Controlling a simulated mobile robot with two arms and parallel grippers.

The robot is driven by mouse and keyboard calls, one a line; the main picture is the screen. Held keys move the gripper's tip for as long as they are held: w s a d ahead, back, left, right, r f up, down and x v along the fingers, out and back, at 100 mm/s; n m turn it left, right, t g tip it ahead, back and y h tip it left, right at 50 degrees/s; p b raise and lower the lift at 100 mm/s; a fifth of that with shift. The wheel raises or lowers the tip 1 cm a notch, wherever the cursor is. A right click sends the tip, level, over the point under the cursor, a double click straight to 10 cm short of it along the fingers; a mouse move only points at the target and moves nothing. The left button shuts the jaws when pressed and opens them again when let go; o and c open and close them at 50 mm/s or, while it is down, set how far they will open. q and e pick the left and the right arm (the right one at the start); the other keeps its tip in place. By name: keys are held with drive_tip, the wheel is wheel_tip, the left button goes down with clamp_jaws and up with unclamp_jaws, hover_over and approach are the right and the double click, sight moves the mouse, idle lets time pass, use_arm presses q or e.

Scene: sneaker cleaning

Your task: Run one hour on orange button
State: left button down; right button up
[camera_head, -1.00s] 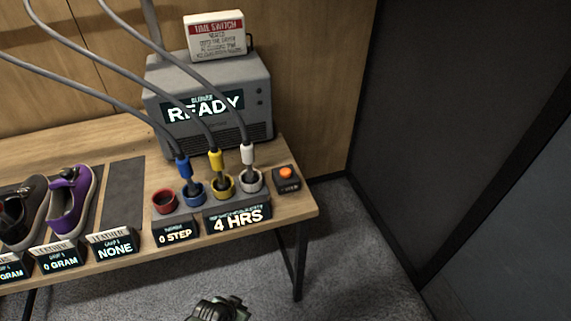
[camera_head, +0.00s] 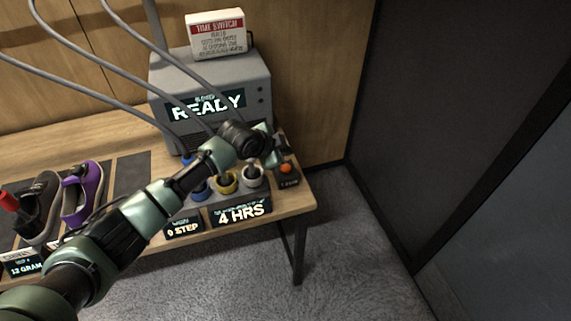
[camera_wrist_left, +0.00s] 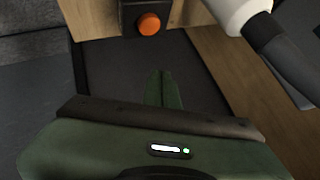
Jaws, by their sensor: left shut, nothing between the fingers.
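The orange button (camera_head: 286,168) sits on a small dark box at the right end of the wooden table. It shows at the top of the left wrist view (camera_wrist_left: 148,24), on its black housing. My left gripper (camera_head: 275,153) is just above and beside the button box in the head view. In the wrist view its green fingers (camera_wrist_left: 164,78) are together and empty, pointing toward the button with a visible gap in the picture. Whether they touch it cannot be told from the head view. A display (camera_head: 241,211) reads "4 HRS". My right gripper is not in view.
A grey machine (camera_head: 180,80) reading "READY" stands behind, with a "TIME SWITCH" sign (camera_head: 216,36) on top. Yellow (camera_head: 226,183) and white (camera_head: 252,177) sockets are left of the button. A white plug (camera_wrist_left: 235,12) is close in the wrist view. Shoes (camera_head: 85,195) stand left.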

use_arm(q)
drive_tip(key=r, duration=0.1)
drive_tip(key=w+r, duration=0.2)
drive_tip(key=shift+a+m, duration=0.3)
drive_tip(key=shift+a, duration=0.05)
drive_tip(key=shift+f, duration=0.2)
drive_tip(key=b, duration=0.6)
hover_over(284, 169)
wheel_tip(284, 169, down, 8)
drive_tip(key=shift+r, duration=0.25)
drive_tip(key=shift+a+f+b, duration=0.1)
drive_tip(key=shift+f+b, duration=0.4)
drive_tip(key=shift+f, duration=0.05)
drive_tip(key=shift+f, duration=0.1)
idle(0.7)
drive_tip(key=shift+f, duration=0.3)
